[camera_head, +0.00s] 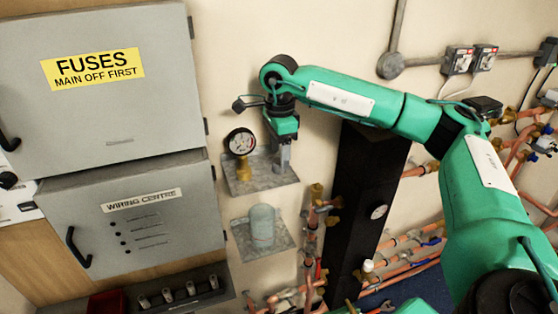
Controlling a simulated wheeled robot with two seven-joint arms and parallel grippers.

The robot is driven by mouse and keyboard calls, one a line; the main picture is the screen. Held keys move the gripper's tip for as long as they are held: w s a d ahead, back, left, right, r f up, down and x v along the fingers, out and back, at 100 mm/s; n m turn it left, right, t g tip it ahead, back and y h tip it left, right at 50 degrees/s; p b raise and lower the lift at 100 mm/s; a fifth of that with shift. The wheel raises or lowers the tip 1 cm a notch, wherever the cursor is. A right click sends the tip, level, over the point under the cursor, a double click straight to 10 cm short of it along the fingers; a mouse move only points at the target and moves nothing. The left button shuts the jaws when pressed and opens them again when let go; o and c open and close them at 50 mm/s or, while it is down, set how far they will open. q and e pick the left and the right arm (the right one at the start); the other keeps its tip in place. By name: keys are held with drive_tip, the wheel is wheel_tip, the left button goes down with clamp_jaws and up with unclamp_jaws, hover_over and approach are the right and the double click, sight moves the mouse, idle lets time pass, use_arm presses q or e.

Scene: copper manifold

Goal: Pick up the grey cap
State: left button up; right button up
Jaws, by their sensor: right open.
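My right arm reaches in from the right, and my right gripper (283,165) points down over the right part of the upper small grey shelf (243,188). Its grey fingers are close to the shelf top; it is open, though the gap between the fingers is hard to see. I cannot make out the grey cap for certain; a small grey shape between or behind the fingers cannot be told from the fingers themselves. My left gripper is not in view.
A round gauge (241,143) on a brass fitting stands left of my right gripper. A clear jar (262,225) stands on the lower shelf. A black column (362,185) and copper pipes (400,240) are to the right; grey cabinets (130,215) are left. A rack (182,297) holds several small grey pieces.

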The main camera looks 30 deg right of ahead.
wheel_tip(320, 180, down, 2)
drive_tip(key=shift+f+p, duration=0.1)
drive_tip(key=shift+p, duration=0.25)
drive_tip(key=shift+f, duration=0.3)
drive_tip(key=c, duration=1)
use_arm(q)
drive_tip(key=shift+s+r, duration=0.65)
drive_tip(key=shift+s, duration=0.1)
use_arm(e)
drive_tip(key=shift+c, duration=0.3)
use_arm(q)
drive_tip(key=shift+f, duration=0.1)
use_arm(e)
drive_tip(key=shift+r, duration=0.15)
